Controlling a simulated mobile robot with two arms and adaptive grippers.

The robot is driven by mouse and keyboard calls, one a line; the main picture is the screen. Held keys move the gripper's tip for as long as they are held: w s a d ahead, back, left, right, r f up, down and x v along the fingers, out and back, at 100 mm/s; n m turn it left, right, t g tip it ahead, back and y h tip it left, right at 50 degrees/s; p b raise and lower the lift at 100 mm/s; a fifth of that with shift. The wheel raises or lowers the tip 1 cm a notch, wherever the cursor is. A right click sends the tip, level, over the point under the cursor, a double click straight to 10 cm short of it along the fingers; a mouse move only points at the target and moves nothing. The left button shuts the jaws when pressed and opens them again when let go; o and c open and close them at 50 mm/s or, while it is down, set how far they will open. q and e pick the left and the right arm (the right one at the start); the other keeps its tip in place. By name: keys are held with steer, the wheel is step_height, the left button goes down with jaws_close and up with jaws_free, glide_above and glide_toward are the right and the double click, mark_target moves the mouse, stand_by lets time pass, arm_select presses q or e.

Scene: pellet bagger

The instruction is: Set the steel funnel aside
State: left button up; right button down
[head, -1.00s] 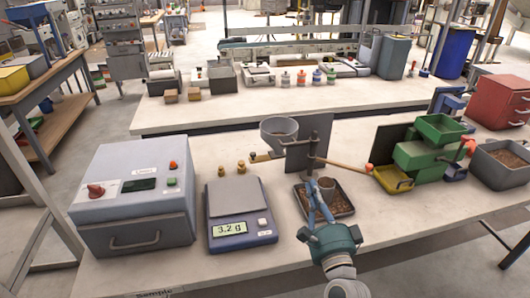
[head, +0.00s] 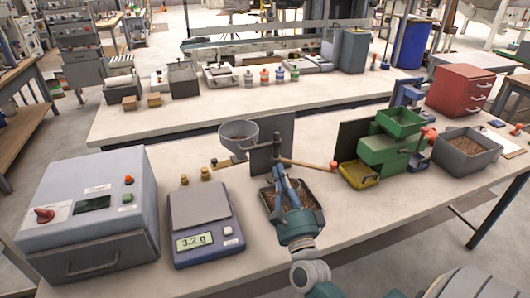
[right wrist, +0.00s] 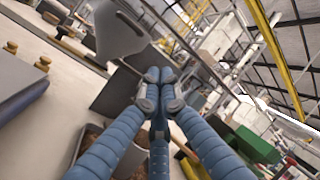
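The grey steel funnel (head: 238,135), wide at the top, sits raised beside an upright dark plate behind the pellet tray. In the right wrist view its conical body (right wrist: 120,32) shows at the upper left, beyond the fingertips. My right gripper (head: 279,170) is over the pellet tray (head: 312,222), in front of the plate and to the right of the funnel, apart from it. Its blue fingers meet at the tips in the right wrist view (right wrist: 159,84), with nothing visible between them. My left gripper is not in view.
A scale (head: 205,240) reading 3.2 g and a grey machine (head: 85,235) are left. A green device (head: 385,153) is right. The table's front right is clear.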

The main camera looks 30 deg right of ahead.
mark_target(250, 145)
steer(key=w+r+p, duration=0.2)
steer(key=w, duration=0.3)
steer(key=shift+w+a+r, duration=0.25)
steer(key=shift+a+r, duration=0.1)
steer(key=shift+a, duration=0.05)
steer(key=shift+w+a+r, duration=0.35)
steer(key=shift+w+a, duration=0.35)
steer(key=shift+w, duration=0.15)
